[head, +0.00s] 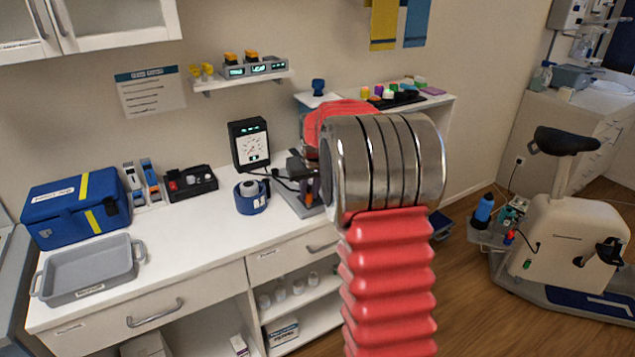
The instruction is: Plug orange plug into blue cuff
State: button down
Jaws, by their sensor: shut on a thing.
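My red and chrome arm fills the centre of the head view and hides part of the counter. Beyond it, the dark end of my gripper (307,184) shows low over the counter, small and partly covered by my arm. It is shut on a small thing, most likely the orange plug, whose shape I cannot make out. A rolled blue cuff (244,204) with a grey-white inner part stands on the white counter, left of my gripper and apart from it. A dark cable runs near the cuff toward the gripper area.
A gauge box (249,145) stands behind the cuff. A blue case (75,208), a grey tray (90,272) and a black switch box (189,182) are at the left. A wall shelf (245,78) holds small orange and yellow items. The front counter left of the cuff is clear.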

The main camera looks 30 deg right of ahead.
jog(key=s+a+f+n, duration=0.1)
jog(key=s+a+f, duration=0.2)
jog(key=a, duration=1.1)
jog(key=s+a+f+n+y, duration=0.1)
jog(key=s+a+f, duration=0.3)
jog(key=a, duration=0.9)
jog(key=shift+s+a+f+n, duration=0.25)
jog(key=shift+a+f+n, duration=0.15)
jog(key=shift+f+n, duration=0.4)
jog(key=shift+a, duration=0.1)
